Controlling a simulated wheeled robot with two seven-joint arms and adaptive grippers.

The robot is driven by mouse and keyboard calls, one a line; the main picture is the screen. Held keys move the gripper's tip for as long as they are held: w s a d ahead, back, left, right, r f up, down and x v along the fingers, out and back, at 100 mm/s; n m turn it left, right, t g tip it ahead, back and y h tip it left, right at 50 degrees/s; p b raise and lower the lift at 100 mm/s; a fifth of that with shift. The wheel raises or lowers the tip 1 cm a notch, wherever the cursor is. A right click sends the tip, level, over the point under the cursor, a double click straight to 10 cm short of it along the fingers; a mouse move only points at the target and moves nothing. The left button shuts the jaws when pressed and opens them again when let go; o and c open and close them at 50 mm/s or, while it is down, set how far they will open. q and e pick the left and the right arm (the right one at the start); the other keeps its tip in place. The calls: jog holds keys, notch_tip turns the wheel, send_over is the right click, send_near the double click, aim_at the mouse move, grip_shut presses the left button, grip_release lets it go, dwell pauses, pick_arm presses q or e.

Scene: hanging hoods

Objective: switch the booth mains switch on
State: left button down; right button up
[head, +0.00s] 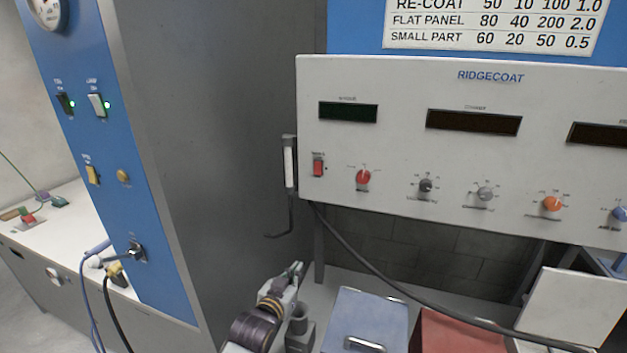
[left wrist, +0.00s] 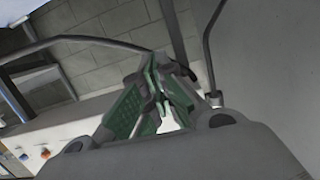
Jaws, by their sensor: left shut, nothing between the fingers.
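The blue booth panel (head: 107,160) stands at the left in the head view. Below are a yellow switch (head: 92,174), an amber button or lamp (head: 123,176) and a dark fitting (head: 137,252). The labels are too small to read, so I cannot tell which is the booth mains switch or its position. My left gripper (head: 296,269) is shut and empty, low and right of the panel, touching no control. Its green-padded fingers (left wrist: 160,92) meet in the left wrist view. My right gripper is not in view.
The white RIDGECOAT unit (head: 450,150) has a red rocker (head: 318,166) and several knobs; its displays are dark. A bracket (head: 289,165) hangs at its left edge. Below are a blue box (head: 366,318), a red box (head: 455,332) and a black cable (head: 375,267). Cables hang before the blue panel.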

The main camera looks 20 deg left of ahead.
pick_arm(q)
jog(key=w+r+t, duration=0.4)
jog(key=r+t, duration=0.6)
jog(key=r, duration=0.6)
jog(key=shift+r, duration=0.3)
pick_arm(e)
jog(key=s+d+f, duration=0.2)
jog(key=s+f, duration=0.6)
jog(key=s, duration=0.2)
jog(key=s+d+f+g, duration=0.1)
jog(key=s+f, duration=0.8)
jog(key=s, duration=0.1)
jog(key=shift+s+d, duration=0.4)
pick_arm(q)
jog(key=shift+w+d, duration=0.1)
jog(key=p, duration=0.3)
send_near(318, 163)
jog(key=shift+r, duration=1.65)
jog(key=shift+w+f, duration=0.2)
jog(key=shift+w, duration=1.6)
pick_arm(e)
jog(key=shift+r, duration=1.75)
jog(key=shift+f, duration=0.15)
